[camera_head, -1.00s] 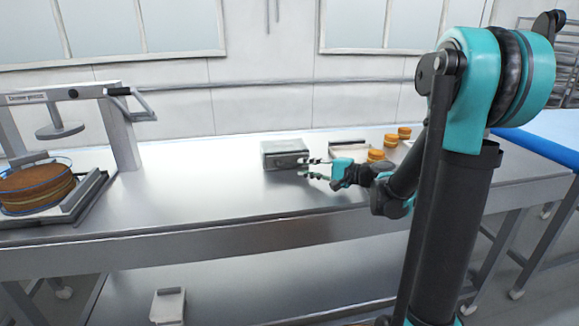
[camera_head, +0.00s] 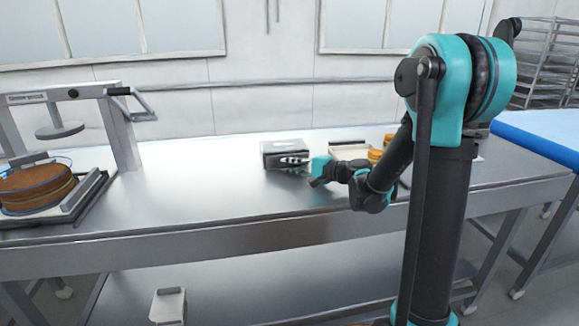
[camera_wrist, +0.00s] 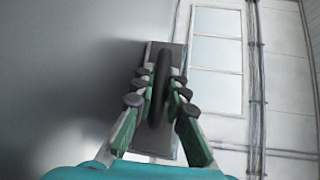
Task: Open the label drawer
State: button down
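The label drawer is in a small grey metal box (camera_head: 270,148) on the steel table, near the back wall. In the wrist view, its grey front (camera_wrist: 152,54) carries a dark oval handle (camera_wrist: 159,88). My gripper (camera_head: 291,162) is at the front of the box, reaching in from the right. In the wrist view, my gripper (camera_wrist: 162,76) has one finger on each side of the handle, with the fingers apart. I cannot tell whether either finger touches it. The fingers partly hide the front in the head view. No drawer gap shows.
A pale tray (camera_head: 348,147) and orange-topped jars (camera_head: 375,156) stand to the right, partly behind my arm. A press frame (camera_head: 120,130) with a brown cake (camera_head: 36,190) stands at the left. The table (camera_head: 190,195) is clear between.

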aim_at(301, 201)
dwell(0.4)
jog(key=s+d, duration=0.1)
jog(key=s, duration=0.4)
jog(key=s+d, duration=0.2)
jog(key=s, duration=0.3)
jog(key=s+d, duration=0.1)
jog(key=s, duration=0.4)
jog(key=shift+s+d, duration=0.3)
jog(key=c, duration=1.8)
grip_release()
jog(key=v, duration=1.2)
jog(key=shift+a+f, duration=0.1)
